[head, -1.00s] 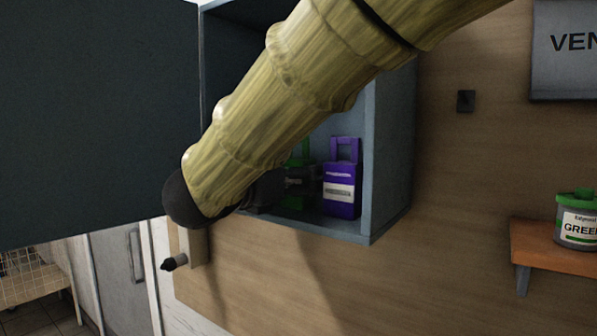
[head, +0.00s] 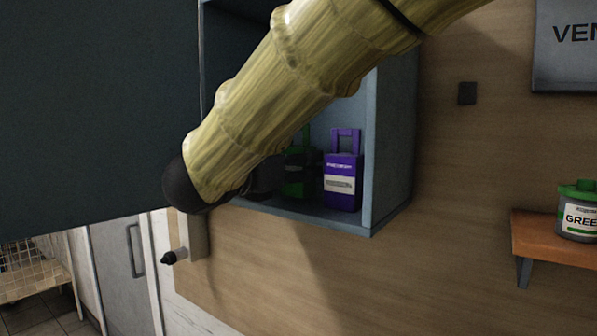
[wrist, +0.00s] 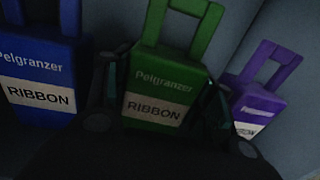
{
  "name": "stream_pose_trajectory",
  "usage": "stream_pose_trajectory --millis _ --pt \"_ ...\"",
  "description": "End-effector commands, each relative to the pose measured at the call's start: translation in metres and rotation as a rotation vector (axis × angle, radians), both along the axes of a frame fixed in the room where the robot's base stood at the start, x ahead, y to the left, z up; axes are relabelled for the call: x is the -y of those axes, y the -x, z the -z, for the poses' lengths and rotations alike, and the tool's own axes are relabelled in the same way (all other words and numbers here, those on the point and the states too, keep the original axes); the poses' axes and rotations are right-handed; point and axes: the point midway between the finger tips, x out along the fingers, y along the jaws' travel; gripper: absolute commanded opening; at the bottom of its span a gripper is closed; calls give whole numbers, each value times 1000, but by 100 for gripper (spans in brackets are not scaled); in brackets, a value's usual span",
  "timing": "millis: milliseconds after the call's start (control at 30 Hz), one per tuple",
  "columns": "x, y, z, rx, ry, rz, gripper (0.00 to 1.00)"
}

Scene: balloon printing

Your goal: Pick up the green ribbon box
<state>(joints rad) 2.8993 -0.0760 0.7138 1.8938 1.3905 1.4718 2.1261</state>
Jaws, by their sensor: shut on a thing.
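The green ribbon box (wrist: 160,92) is in the middle of the wrist view, upright, with a handle on top and a "RIBBON" label. My gripper (wrist: 165,100) has one finger on each side of it and is shut on it. In the head view the green ribbon box (head: 297,175) stands in the wall cabinet, partly hidden by my arm and gripper. The fingers are mostly hidden in the head view.
A purple ribbon box (head: 343,183) stands close at the right, and a blue ribbon box (wrist: 42,75) at the left. The cabinet (head: 392,150) has a right side wall and an open dark door (head: 95,110) on the left. A shelf (head: 560,240) holds a green-lidded jar (head: 578,212).

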Motion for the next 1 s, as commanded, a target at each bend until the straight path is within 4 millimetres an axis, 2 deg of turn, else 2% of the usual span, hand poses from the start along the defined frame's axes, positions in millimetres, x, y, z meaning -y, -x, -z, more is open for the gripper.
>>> stream_pose_trajectory --millis 233,700,1000 --pt "1 0 -24 5 -4 1 28" --pt "-86 70 -33 1 -2 -1 28" --pt "-118 95 -40 2 -1 -1 28"
